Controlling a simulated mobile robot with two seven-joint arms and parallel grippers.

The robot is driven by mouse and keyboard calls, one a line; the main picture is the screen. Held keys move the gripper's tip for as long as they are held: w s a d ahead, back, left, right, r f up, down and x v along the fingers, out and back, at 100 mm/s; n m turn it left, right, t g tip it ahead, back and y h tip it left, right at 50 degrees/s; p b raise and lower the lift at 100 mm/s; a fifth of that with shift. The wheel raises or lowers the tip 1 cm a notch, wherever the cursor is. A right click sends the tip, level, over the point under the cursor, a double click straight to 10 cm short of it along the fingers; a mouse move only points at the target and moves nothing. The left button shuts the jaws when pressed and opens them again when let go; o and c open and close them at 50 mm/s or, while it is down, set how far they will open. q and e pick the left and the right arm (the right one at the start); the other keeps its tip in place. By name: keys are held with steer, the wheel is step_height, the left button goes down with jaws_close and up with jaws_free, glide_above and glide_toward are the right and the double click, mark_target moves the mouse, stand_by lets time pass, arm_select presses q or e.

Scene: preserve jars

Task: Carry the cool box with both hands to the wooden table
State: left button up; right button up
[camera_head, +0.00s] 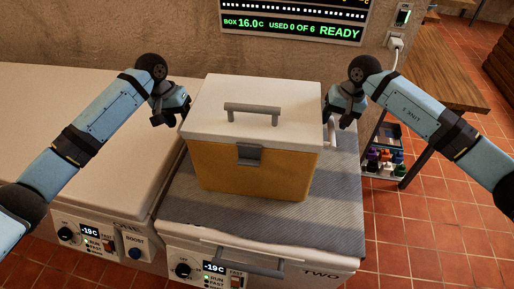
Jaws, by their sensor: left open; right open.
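The cool box (250,172) is yellow with a white lid, a grey top handle and a grey front latch. It stands upright and closed on a grey mat (335,215) over a white freezer. My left gripper (182,117) is open beside the box's upper left side. My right gripper (330,117) is open beside its upper right side, near a light side handle that is partly hidden. Whether either gripper touches the box I cannot tell. The wooden table (440,75) stands at the right, partly behind my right arm.
A second white freezer (75,110) stands at the left. A lit display (290,25) and a socket with a plug (395,42) are on the back wall. Small coloured bottles (385,160) sit low under the table. The tiled floor (400,240) at the right is clear.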

arm_select(q)
steer(key=shift+x, duration=1.3)
arm_select(e)
steer(key=shift+x, duration=1.35)
arm_select(q)
jaws_close()
arm_select(e)
jaws_close()
arm_select(q)
steer(key=shift+w+r, duration=0.2)
steer(key=shift+r, duration=0.05)
arm_select(e)
steer(key=shift+w+r, duration=0.15)
steer(key=shift+r, duration=0.15)
